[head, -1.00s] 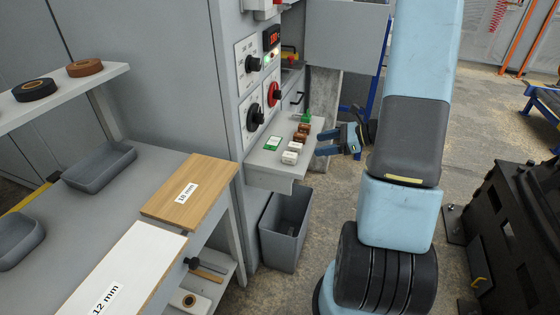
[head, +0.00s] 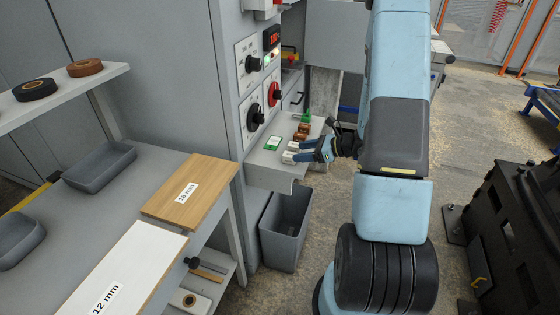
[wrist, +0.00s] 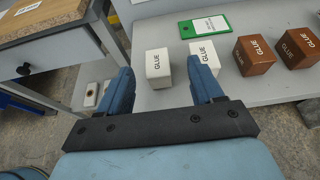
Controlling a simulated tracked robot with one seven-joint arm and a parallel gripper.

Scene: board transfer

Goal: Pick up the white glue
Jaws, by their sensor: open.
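Two white glue blocks stand on the grey shelf. In the wrist view one white block (wrist: 158,62) is ahead of the gap between my fingers, and the other white block (wrist: 207,52) is just beyond the right fingertip. In the head view the nearer white block (head: 288,157) and the other (head: 293,146) show beside my fingers. My gripper (head: 305,151) is open and empty, its fingers at the shelf's edge; it also shows in the wrist view (wrist: 161,80). I cannot tell whether the right finger touches a block.
Two brown glue blocks (wrist: 253,55) stand right of the white ones. A green card (wrist: 205,25) lies behind them on the shelf (wrist: 160,97). A grey bin (head: 286,230) stands below. A bench with boards (head: 165,205) is at the left.

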